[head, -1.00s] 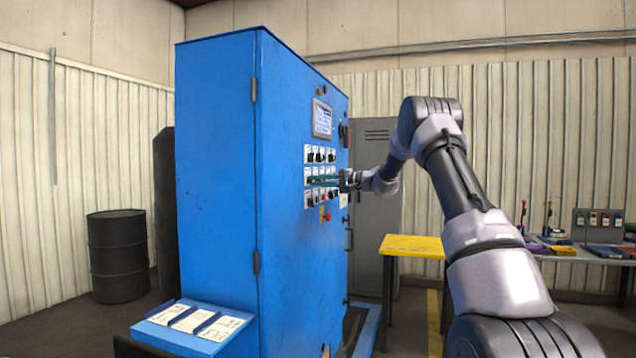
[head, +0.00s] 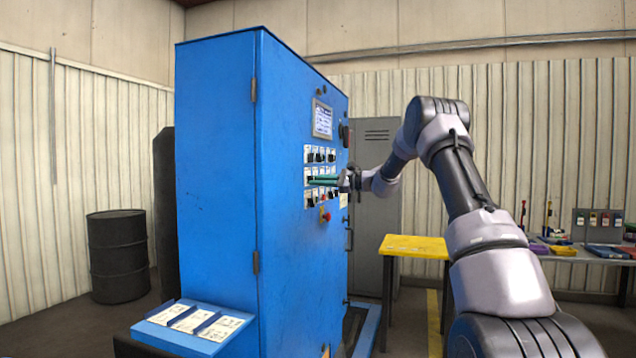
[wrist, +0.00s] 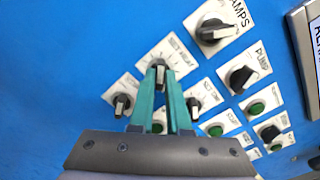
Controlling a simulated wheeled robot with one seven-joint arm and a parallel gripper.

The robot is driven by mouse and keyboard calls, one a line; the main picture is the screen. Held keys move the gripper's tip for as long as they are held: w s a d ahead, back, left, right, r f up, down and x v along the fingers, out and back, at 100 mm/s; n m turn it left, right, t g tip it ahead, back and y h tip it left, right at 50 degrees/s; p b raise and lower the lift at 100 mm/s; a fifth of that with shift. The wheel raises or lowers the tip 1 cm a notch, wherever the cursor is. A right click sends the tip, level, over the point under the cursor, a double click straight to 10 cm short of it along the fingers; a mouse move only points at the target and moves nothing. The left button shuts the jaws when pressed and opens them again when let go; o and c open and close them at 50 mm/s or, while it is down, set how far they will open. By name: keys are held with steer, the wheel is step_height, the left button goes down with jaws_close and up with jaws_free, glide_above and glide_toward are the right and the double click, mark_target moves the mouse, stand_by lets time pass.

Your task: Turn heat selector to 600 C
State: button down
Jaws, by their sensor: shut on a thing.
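The heat selector is a dark knob (wrist: 160,76) with a pale pointer on a white dial plate (wrist: 182,55) in the wrist view. Its label is tilted and blurred, and I cannot read the temperature marks. My gripper (wrist: 162,82) has two teal fingers that come together at this knob, one on each side. The knob's pointer stands roughly upright in that picture. The fingers cover the lower part of the plate. In the head view my gripper (head: 314,181) reaches the middle row of the control panel on the blue cabinet (head: 215,180), and the knob is hidden there.
Other knobs sit close by: one left (wrist: 122,102), one right (wrist: 194,106), and larger ones above (wrist: 212,31) and at right (wrist: 241,76). Green buttons (wrist: 255,108) are below right. A display (head: 322,119) is above the panel. A yellow table (head: 415,246) stands behind my arm.

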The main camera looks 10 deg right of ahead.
steer(key=m, duration=1.1)
steer(key=shift+m, duration=0.4)
stand_by(0.3)
steer(key=c, duration=0.9)
jaws_free()
steer(key=shift+d, duration=0.1)
steer(key=v, duration=1)
steer(key=shift+s+d, duration=0.2)
steer(key=shift+d, duration=0.1)
